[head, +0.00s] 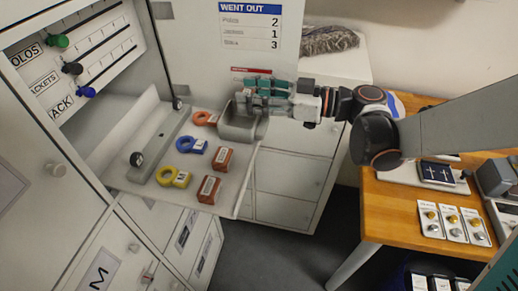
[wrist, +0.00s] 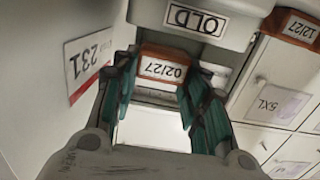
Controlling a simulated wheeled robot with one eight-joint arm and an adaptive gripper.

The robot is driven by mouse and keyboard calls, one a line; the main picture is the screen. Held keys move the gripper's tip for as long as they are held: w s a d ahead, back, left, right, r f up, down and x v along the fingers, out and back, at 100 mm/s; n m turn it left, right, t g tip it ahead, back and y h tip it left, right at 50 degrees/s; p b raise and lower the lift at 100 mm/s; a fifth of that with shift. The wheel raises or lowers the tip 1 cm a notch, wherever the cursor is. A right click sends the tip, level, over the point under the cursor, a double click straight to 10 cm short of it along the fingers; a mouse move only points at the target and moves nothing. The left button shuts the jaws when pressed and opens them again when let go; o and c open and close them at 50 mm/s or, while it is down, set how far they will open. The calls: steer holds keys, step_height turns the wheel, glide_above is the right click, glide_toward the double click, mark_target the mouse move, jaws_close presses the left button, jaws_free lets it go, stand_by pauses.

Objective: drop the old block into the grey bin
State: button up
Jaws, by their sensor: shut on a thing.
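In the wrist view, my gripper (wrist: 160,85) is shut on an orange-brown block (wrist: 163,68) with a white label reading 02/27. The block sits between the teal fingertips. The grey bin (wrist: 245,38), with a label reading OLD, shows just beyond the block. In the head view, the grey bin (head: 240,128) stands at the right end of the pulled-out white shelf. My gripper (head: 265,95) is over or at the mouth of the bin. The held block is hidden there by the fingers, and I cannot tell how far above the bin it is.
The shelf (head: 232,192) also holds two red-brown blocks (head: 215,159) (head: 209,190) and orange, blue and yellow rings (head: 191,145). A WENT OUT board (head: 248,25) stands behind. A wooden table (head: 385,213) with small devices is at the right.

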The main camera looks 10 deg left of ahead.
steer(key=shift+f+b, duration=0.35)
steer(key=shift+f, duration=0.45)
steer(key=o, duration=1)
steer(key=shift+c, duration=0.2)
steer(key=s+d, duration=0.1)
steer(key=d, duration=1.1)
steer(key=shift+r, duration=0.3)
